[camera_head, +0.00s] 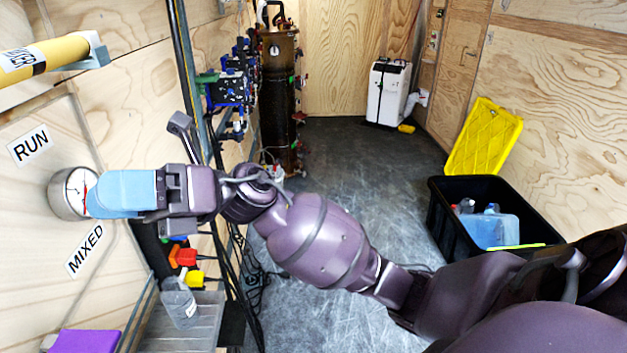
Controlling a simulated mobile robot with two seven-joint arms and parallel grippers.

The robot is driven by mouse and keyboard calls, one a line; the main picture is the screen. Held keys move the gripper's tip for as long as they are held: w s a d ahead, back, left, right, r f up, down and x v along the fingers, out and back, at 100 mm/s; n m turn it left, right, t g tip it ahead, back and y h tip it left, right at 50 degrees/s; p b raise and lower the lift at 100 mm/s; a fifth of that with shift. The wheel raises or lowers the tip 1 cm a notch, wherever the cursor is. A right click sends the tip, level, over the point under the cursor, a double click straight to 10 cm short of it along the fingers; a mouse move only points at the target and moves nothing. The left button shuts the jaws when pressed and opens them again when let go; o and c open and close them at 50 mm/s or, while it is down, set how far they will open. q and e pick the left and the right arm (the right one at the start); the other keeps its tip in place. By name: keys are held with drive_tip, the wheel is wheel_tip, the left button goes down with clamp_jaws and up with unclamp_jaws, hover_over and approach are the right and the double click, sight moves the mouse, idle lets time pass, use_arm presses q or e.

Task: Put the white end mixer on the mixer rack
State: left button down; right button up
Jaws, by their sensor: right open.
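The label reads partly "MIXER". Near its white end, the pole appears to lie on a light grey-blue bracket (88,62) on the wooden wall; the exact contact is unclear. My right gripper (108,193) has light-blue fingers pointing left, well below the pole and apart from it. It is open, with nothing seen held, and it covers part of a round dial. My left gripper is not in view.
The metal dial (66,194) sits on the left wall between RUN (31,145) and MIXED (86,249) signs. A clear bottle (179,301) stands on a grey shelf (185,335) below. A black bin (450,215) stands right; floor (375,160) behind my arm is clear.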

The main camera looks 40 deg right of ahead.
drive_tip(key=w+d+f+m+t+h, duration=0.1)
drive_tip(key=d+f+m+t+h, duration=0.4)
drive_tip(key=f+m+t, duration=0.45)
drive_tip(key=w+d+f+m+t+h, duration=0.2)
drive_tip(key=d+f+m+t+h, duration=0.35)
drive_tip(key=m, duration=0.75)
drive_tip(key=w+d+f+m+t+h, duration=0.1)
drive_tip(key=d+f+m+t+h, duration=0.45)
drive_tip(key=f+m, duration=0.45)
drive_tip(key=s+d+f+m+g+h, duration=0.3)
drive_tip(key=s+f+m, duration=0.3)
drive_tip(key=s+f, duration=0.3)
drive_tip(key=s+d+f+m+g+h, duration=0.3)
drive_tip(key=s+f+m, duration=0.4)
drive_tip(key=f, duration=0.7)
drive_tip(key=shift+s+d+f+g+h, duration=0.25)
drive_tip(key=shift+s+d+g+h, duration=0.2)
drive_tip(key=shift+s+g, duration=0.65)
drive_tip(key=shift+w+m, duration=0.2)
drive_tip(key=shift+m, duration=0.05)
